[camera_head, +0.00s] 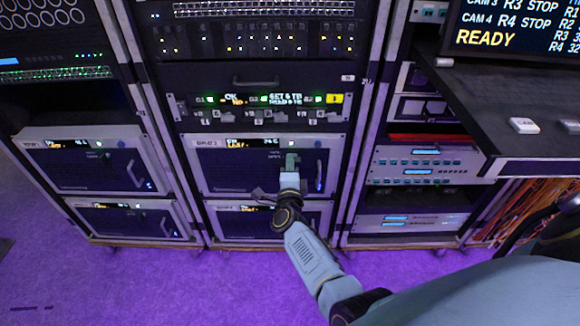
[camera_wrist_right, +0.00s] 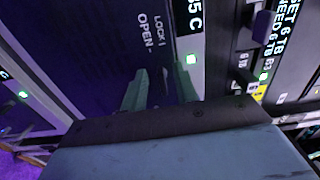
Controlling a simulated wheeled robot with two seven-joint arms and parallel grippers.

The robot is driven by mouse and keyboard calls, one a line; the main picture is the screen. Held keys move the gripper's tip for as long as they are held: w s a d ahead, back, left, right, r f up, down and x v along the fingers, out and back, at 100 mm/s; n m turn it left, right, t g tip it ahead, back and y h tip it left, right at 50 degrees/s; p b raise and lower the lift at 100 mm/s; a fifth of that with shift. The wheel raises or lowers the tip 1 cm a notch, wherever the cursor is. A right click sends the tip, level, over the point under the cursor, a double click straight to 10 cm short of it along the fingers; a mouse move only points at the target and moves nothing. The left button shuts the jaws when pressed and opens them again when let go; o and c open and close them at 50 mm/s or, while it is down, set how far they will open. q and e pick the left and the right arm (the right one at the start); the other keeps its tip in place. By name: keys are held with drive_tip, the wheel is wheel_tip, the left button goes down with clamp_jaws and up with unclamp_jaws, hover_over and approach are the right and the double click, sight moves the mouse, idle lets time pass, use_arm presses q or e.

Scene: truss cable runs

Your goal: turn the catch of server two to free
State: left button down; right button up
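Server two (camera_head: 235,170) is the upper grey-framed unit low in the middle rack, with a lit amber and white display strip. My right gripper (camera_head: 291,160) reaches its front near the top right, beside small lettering. In the right wrist view the gripper (camera_wrist_right: 160,85) has its two greenish fingers apart, with dark panel between them. The words LOCK and OPEN (camera_wrist_right: 150,32) are printed on the panel just beyond the fingertips. The catch itself is hidden by the gripper, and I cannot tell whether the fingers touch it. My left gripper is not in view.
Server two's handle (camera_head: 319,175) stands just right of the gripper. Another server (camera_head: 95,170) is in the left rack. A unit with lit labels (camera_head: 260,105) sits above. A dark desk (camera_head: 490,110) with a monitor (camera_head: 515,25) juts out at right. The purple floor (camera_head: 150,285) is open at front left.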

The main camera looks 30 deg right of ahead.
drive_tip(key=shift+s+a, duration=0.1)
